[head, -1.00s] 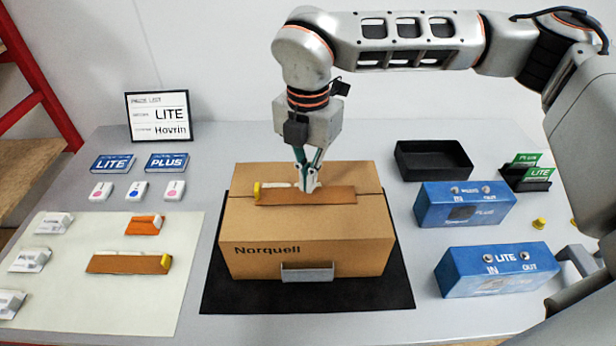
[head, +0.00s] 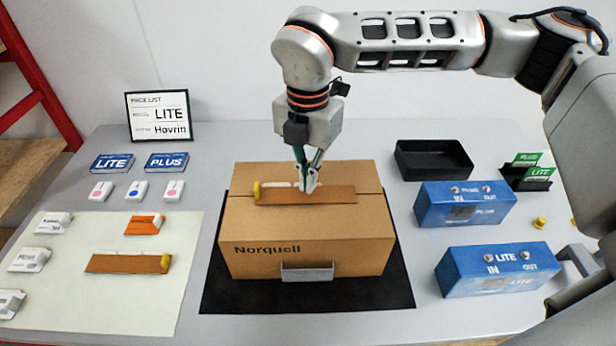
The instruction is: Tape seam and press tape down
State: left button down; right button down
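A closed cardboard box (head: 350,250) marked Norquell stands on a black mat (head: 219,296). A brown tape strip (head: 335,195) with a yellow end (head: 257,191) lies on top of the box along its seam. My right gripper (head: 306,190) points straight down onto the middle of the strip, its fingertips close together at the tape. I cannot tell whether they grip anything. A second tape strip (head: 120,263) with a yellow end lies on the pale sheet (head: 100,308) at the left. My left gripper is not in view.
Blue LITE (head: 470,285) and PLUS (head: 440,208) units stand right of the box. A black tray (head: 400,160) and a holder with green cards (head: 527,178) stand behind them. Blue cards, small white pieces and a price list sign (head: 160,116) are at the left.

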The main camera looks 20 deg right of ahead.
jog(key=shift+f+b, duration=0.55)
jog(key=shift+f, duration=0.35)
dwell(0.7)
jog(key=shift+r, duration=0.15)
jog(key=shift+r+p, duration=0.65)
jog(key=shift+r, duration=0.5)
jog(key=shift+r+p, duration=0.8)
jog(key=shift+r, duration=1)
